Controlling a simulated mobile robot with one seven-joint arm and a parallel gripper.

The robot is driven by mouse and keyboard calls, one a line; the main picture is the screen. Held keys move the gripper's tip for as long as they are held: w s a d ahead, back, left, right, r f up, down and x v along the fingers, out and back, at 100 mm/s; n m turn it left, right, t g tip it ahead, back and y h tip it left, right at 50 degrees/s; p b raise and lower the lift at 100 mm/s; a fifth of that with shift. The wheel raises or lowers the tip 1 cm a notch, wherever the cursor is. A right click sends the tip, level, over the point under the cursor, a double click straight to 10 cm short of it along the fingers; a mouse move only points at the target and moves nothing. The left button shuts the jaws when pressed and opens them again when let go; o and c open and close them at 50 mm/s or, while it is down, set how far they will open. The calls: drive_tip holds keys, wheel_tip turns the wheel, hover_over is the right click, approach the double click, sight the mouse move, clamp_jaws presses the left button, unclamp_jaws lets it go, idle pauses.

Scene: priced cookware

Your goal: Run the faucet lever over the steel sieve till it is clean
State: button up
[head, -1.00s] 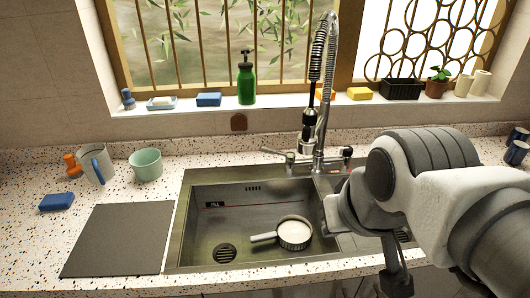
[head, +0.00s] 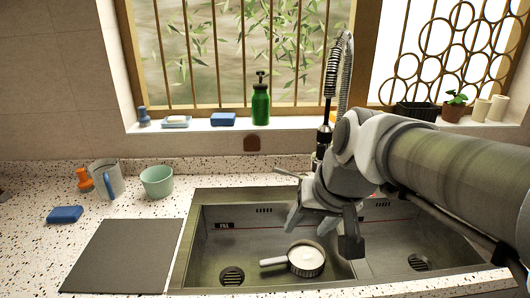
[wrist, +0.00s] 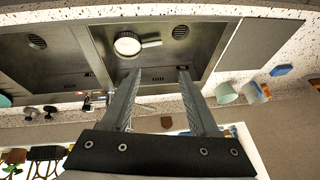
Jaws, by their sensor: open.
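The steel sieve (head: 306,262), round with a pale inside and a short light handle, lies in the left sink basin (head: 215,250). It also shows in the wrist view (wrist: 128,44), beyond my fingertips. The faucet has a tall coiled hose (head: 331,75); its faucet lever (head: 287,172) sticks out to the left behind the sink, and my arm hides much of the faucet base. My gripper (head: 322,230) hangs over the basin, apart from the sieve and in front of the lever. In the wrist view its fingers (wrist: 160,75) are spread with nothing between them.
A dark flat board (head: 125,255) lies left of the sink. A mug (head: 107,178), a green cup (head: 157,182) and a blue sponge (head: 65,214) stand or lie farther left. A green bottle (head: 261,104) is on the window sill. The right basin (head: 410,235) looks empty.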

drive_tip(key=w+f+m+t+y+b, duration=0.1)
drive_tip(key=w+f+m+y+b, duration=0.2)
drive_tip(key=w+f, duration=0.45)
drive_tip(key=w+a+f+m+y+b, duration=0.1)
drive_tip(key=w+f+m+y+b, duration=0.25)
drive_tip(key=w, duration=0.75)
drive_tip(key=w+f+m+t+y+b, duration=0.1)
drive_tip(key=w+f+m+b, duration=0.1)
drive_tip(key=w+f+b, duration=0.45)
drive_tip(key=w+d+r+m+t+y, duration=0.1)
drive_tip(key=w+d+m+t, duration=0.4)
drive_tip(key=w+d+m, duration=0.55)
drive_tip(key=w+a+f+n+p, duration=0.3)
drive_tip(key=w+a, duration=0.7)
drive_tip(key=w, duration=0.4)
drive_tip(key=shift+w+f+p, duration=0.35)
drive_tip(key=shift+f+p, duration=0.2)
drive_tip(key=shift+p, duration=0.2)
drive_tip(key=shift+s+d, duration=0.1)
